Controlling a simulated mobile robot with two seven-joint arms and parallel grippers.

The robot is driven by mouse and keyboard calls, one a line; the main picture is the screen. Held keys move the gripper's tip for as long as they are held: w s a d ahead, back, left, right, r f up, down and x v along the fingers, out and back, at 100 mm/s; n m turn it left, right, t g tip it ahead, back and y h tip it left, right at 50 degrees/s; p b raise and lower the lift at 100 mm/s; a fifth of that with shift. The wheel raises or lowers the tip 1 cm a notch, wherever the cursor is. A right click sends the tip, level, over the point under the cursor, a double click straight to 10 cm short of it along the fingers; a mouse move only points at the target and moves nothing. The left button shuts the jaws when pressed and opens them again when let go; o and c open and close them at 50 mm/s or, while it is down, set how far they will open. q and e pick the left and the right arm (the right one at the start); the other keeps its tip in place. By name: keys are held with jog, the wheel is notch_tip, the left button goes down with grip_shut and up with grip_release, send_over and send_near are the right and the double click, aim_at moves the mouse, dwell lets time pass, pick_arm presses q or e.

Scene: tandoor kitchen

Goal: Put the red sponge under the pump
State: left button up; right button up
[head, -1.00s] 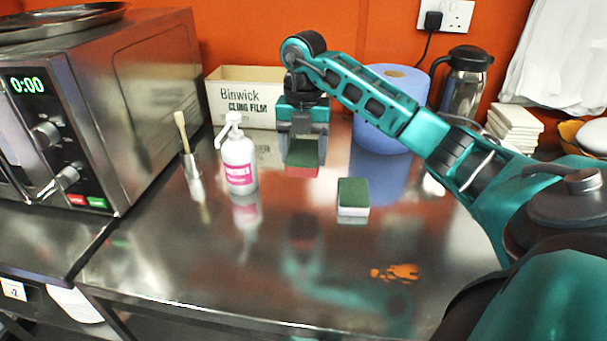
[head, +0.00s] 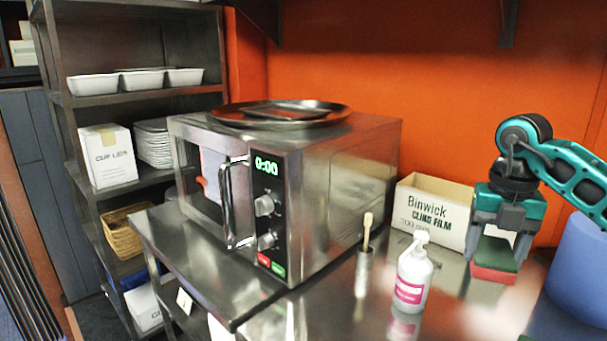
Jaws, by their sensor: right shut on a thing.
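The red sponge (head: 494,270) with its green top is at the right of the head view, below my right gripper (head: 497,246). My right gripper points down and is shut on the sponge; I cannot tell whether the sponge touches the counter. The white pump bottle (head: 412,278) with a pink label stands upright on the steel counter, left of and nearer than the sponge. A gap lies between them. My left gripper is not in view.
A cling film box (head: 433,212) stands behind the bottle, with a brush in a metal holder (head: 362,273) to the bottle's left. A microwave (head: 325,190) with a round tray (head: 280,113) on top fills the middle. A blue roll (head: 582,270) is at the right edge.

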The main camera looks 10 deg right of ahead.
jog(key=s+a+f+m, duration=0.2)
jog(key=a+f+m, duration=0.3)
jog(key=a+m, duration=0.4)
jog(key=s+a+f+m, duration=0.3)
jog(key=a+m, duration=0.6)
jog(key=m, duration=1.1)
jog(key=shift+a+f+m, duration=0.3)
jog(key=shift+a+f, duration=0.1)
jog(key=shift+f, duration=0.45)
